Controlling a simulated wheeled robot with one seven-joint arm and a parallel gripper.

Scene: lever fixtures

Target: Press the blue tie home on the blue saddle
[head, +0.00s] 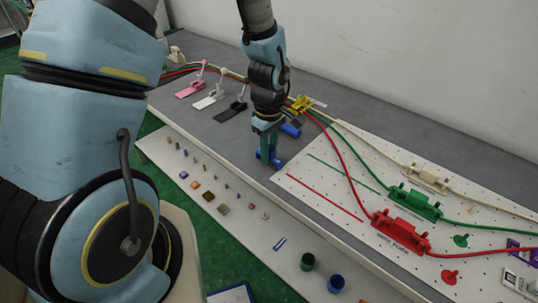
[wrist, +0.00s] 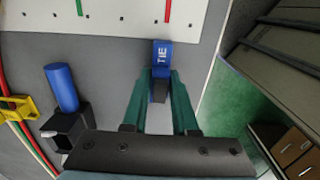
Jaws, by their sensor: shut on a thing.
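My gripper (wrist: 161,75) points down over the grey bench, and its green fingers are closed on a blue piece marked TIE, the blue tie (wrist: 162,54). In the head view my gripper (head: 267,150) is low over the bench near its front edge, with the blue tie (head: 276,161) at the fingertips. A blue cylinder (wrist: 61,88) on a black block stands to the left in the wrist view, apart from the fingers; it also shows in the head view (head: 290,130). I cannot make out which part is the blue saddle.
A white pegboard (head: 330,190) lies close by on the right, with red (head: 400,232), green (head: 414,202) and cream (head: 428,177) holders and cables. A yellow clip (head: 300,104) holds cables behind my gripper. Pink, white and black levers (head: 232,109) stand to the left. Small parts lie on the lower front shelf.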

